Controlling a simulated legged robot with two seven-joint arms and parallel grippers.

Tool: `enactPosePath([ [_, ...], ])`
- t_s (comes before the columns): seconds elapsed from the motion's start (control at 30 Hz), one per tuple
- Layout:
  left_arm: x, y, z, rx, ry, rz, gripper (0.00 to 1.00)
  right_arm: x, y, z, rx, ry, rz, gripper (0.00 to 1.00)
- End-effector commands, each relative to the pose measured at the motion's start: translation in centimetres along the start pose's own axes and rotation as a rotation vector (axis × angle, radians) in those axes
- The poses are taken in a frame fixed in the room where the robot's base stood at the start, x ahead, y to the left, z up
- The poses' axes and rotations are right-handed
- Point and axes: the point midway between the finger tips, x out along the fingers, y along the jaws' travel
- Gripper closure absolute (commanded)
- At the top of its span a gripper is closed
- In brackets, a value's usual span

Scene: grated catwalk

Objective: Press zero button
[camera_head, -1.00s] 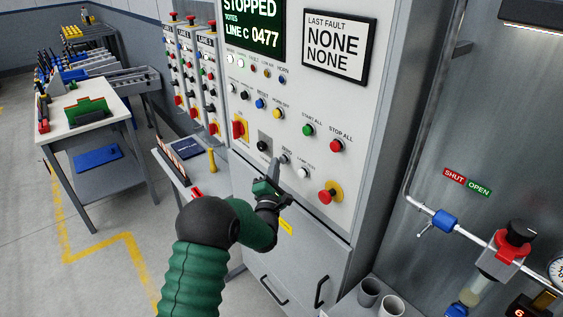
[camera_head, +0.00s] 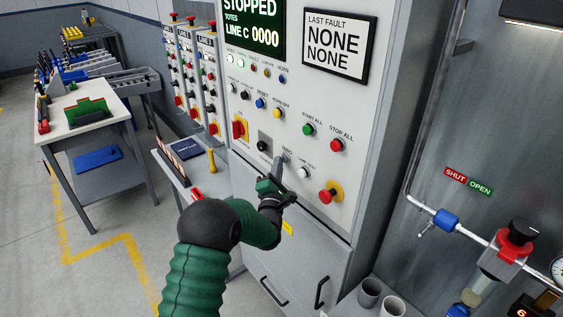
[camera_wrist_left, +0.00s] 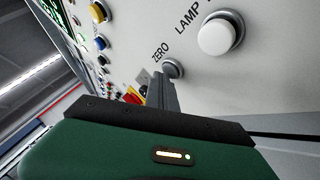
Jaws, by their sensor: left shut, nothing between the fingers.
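The zero button (camera_wrist_left: 173,69) is a small round grey button in a grey ring, beside the label ZERO on the light panel. It shows in the left wrist view; in the head view my fingers mostly cover it. My left gripper (camera_head: 278,162) is shut and empty, pointing at the panel with its tips at the zero button. In the left wrist view the fingertips (camera_wrist_left: 164,80) overlap the button's lower left edge; I cannot tell whether they touch it. The display (camera_head: 252,25) reads STOPPED, TOTES, LINE C 0000. My right gripper is not in view.
The white lamp test button (camera_head: 304,172) is close to the right of my fingers. A red emergency button (camera_head: 326,196) on a yellow plate is further right. A black knob (camera_head: 262,146) is to the left. A shelf with a yellow-handled item (camera_head: 212,161) stands left of the panel.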

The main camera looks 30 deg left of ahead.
Motion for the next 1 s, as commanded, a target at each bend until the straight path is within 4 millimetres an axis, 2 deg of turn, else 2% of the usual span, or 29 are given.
enactPosePath([
  [0.43, 0.0, 0.0, 0.1, -0.001, -0.002, 0.000, 1.00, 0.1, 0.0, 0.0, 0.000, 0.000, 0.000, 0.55],
  [1.0, -1.8, 1.2, -0.9, -0.001, -0.001, 0.000, 1.00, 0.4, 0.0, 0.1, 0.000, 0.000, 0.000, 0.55],
])
